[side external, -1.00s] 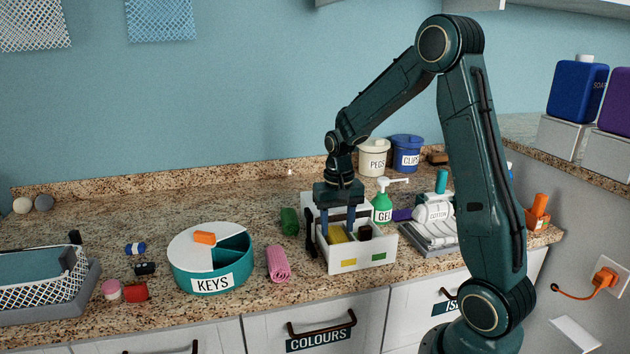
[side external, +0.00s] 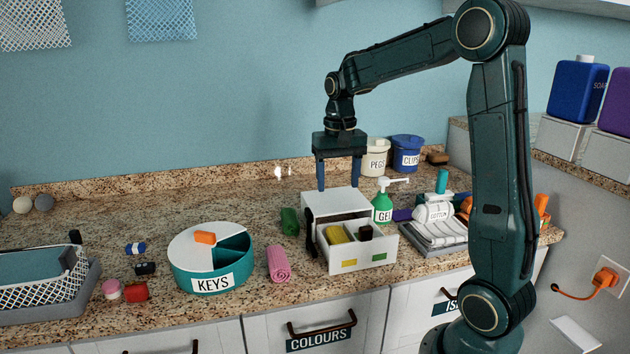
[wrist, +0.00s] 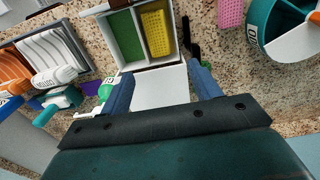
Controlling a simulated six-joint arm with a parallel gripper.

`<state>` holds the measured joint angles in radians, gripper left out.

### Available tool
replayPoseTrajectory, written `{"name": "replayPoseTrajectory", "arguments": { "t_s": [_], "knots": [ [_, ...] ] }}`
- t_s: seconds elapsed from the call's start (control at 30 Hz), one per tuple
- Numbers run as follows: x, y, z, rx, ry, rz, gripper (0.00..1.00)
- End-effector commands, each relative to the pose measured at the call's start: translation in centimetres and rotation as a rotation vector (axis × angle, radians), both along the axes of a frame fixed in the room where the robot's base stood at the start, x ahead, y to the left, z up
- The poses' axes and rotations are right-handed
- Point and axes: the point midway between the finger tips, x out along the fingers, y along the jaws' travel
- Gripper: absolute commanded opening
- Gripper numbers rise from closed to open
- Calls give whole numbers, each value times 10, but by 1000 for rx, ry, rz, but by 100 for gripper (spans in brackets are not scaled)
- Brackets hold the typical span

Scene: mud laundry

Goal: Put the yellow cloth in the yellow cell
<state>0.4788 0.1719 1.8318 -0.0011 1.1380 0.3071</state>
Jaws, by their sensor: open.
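In the wrist view the yellow cloth (wrist: 156,34) fills most of that cell, beside a cell with a green floor (wrist: 124,38). My gripper (side external: 339,188) is open and empty, above the white box top (side external: 345,199), behind and above the cloth. Its fingers (wrist: 160,88) also show in the wrist view.
A green rolled cloth (side external: 289,221) and a pink rolled cloth (side external: 278,263) lie left of the box. The round KEYS container (side external: 190,274) is farther left. A green GEL bottle (side external: 382,206) and a grey rack (side external: 432,238) stand to the right.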

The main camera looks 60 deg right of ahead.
Motion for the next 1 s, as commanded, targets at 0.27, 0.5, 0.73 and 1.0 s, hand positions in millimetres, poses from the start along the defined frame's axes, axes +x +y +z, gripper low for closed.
{"name": "replayPoseTrajectory", "arguments": {
  "t_s": [0.27, 0.5, 0.73, 1.0],
  "knots": [
    [0, 0, 10, 1, 1, 0, 63],
    [0, 0, 10, 0, 0, 0, 63],
    [0, 0, 10, 0, 0, 0, 63],
    [-7, 16, 20, -14, -28, 47, 63]
  ]
}}
